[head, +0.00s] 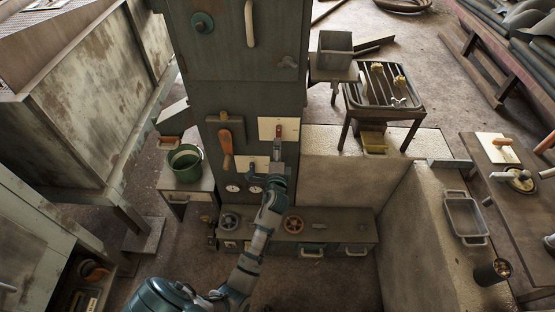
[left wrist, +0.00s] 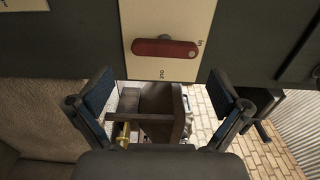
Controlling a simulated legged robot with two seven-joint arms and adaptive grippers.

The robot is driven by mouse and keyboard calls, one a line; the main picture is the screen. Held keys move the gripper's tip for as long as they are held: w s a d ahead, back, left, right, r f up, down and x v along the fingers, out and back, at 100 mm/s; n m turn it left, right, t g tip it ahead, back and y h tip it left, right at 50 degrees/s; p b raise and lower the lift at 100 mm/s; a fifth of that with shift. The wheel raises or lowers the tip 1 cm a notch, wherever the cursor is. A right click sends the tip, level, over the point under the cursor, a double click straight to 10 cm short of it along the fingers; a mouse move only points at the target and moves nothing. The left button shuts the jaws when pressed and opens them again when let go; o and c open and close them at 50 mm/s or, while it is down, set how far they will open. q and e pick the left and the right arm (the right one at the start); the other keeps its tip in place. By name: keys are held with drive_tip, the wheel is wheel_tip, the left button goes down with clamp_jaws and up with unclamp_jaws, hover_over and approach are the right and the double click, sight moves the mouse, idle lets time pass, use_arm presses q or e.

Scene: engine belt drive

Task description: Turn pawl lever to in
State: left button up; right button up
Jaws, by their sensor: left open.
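The pawl lever (head: 278,131) is a small red bar on a cream plate (head: 291,127) on the dark cabinet front. In the left wrist view the red lever (left wrist: 163,48) lies across the picture on its plate (left wrist: 140,15), between the marks "In" at its right and "out" below it. A round dot shows near the lever's right end. My left gripper (head: 277,152) is just below the plate in the head view. My right gripper is not in view.
A larger orange handle (head: 226,147) is on the cabinet left of the plate. Another cream plate (head: 254,161) and gauges (head: 233,188) are near my gripper. A green bucket (head: 186,160) stands at left. A low bench with handwheels (head: 293,224) runs below.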

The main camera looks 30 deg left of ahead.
use_arm(q)
drive_tip(key=v, duration=0.6)
drive_tip(key=shift+r, duration=0.2)
drive_tip(key=shift+w+a, duration=0.1)
